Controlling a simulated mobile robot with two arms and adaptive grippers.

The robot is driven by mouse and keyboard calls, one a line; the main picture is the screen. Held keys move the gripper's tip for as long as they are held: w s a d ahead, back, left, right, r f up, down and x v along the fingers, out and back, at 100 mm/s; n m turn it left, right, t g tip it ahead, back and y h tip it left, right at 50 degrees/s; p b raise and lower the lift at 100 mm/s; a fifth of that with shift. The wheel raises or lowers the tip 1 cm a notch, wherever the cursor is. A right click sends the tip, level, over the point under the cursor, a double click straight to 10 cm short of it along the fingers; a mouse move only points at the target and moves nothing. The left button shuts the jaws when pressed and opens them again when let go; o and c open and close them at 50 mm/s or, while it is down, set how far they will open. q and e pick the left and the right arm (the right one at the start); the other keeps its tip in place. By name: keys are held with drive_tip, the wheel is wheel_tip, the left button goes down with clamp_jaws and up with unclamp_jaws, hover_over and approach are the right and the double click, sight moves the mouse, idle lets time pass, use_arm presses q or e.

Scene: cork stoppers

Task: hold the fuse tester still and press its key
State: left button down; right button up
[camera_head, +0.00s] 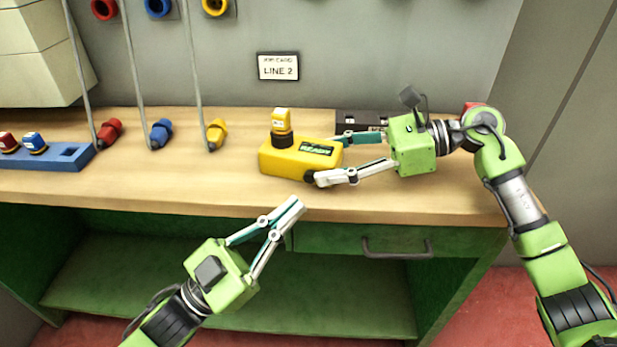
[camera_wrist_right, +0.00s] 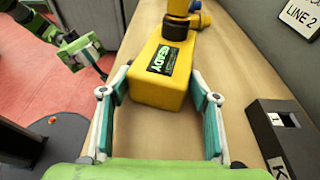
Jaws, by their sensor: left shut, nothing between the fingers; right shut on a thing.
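The yellow fuse tester (camera_head: 300,157) sits on the bench, with a yellow fuse (camera_head: 281,120) upright in its dark socket. Its display reads READY in the right wrist view (camera_wrist_right: 162,60). A dark round part (camera_head: 309,177), perhaps the key, shows at the tester's front, close to a right fingertip. My right gripper (camera_head: 330,160) is shut on the right end of the tester, one finger on each side; both fingers show in the right wrist view (camera_wrist_right: 160,85). My left gripper (camera_head: 297,204) is shut and empty at the bench's front edge, apart from the tester.
A blue holder (camera_head: 72,157) with fuses is at far left. A black box (camera_head: 352,120) lies behind my right gripper. A LINE 2 card (camera_head: 278,67) hangs behind.

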sight(299, 193)
use_arm(q)
drive_tip(key=shift+w+d, duration=0.25)
drive_tip(key=shift+w, duration=0.65)
drive_tip(key=shift+w+d, duration=0.25)
drive_tip(key=shift+w, duration=0.65)
drive_tip(key=shift+w, duration=0.1)
drive_tip(key=shift+w+d, duration=0.1)
drive_tip(key=shift+w, duration=0.15)
